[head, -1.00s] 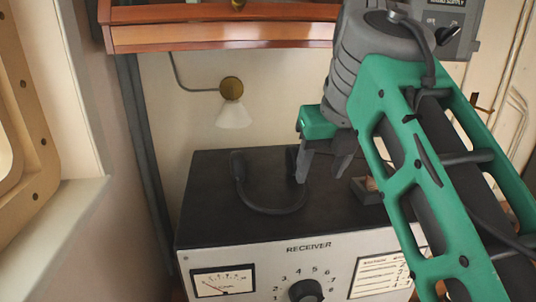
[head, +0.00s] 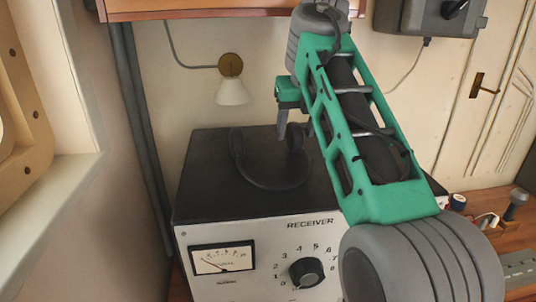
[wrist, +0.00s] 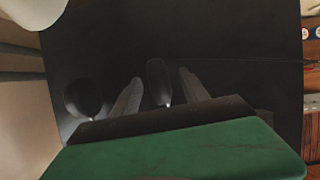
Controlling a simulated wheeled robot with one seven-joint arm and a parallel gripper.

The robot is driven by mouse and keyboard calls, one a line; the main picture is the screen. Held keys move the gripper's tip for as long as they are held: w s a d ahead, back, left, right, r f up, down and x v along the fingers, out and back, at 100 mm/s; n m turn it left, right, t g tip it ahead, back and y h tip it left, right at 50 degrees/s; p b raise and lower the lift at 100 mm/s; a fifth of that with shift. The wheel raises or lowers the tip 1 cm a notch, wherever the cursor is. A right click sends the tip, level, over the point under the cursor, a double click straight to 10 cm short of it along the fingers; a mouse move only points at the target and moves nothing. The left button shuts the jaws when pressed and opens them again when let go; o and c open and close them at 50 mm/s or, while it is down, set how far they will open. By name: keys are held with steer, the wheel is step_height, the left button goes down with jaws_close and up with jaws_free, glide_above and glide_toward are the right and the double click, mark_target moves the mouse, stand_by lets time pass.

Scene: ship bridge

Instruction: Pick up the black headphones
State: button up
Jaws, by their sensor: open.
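The black headphones (head: 262,185) lie on the dark top of the receiver, their band curving toward the front. In the head view the left ear cup is clear; the right one is close to my gripper (head: 287,130) and partly hard to make out. My gripper is open, pointing down at the right ear cup. In the wrist view one ear cup (wrist: 158,80) shows between the two grey fingers, and the other ear cup (wrist: 82,98) lies outside them to the left. The band is hidden in the wrist view. I cannot tell whether the fingers touch the cup.
The receiver (head: 255,232) has a silver front with a meter and dial. A wall lamp (head: 232,92) hangs behind it, its pale shade close to my wrist camera. A wooden shelf (head: 190,10) is above. A grey wall box (head: 430,17) and a cluttered desk are at right.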

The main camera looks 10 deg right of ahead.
steer(key=shift+w+f, duration=0.2)
steer(key=shift+f, duration=0.35)
steer(key=shift+s+r, duration=0.1)
steer(key=shift+r, duration=0.1)
jaws_close()
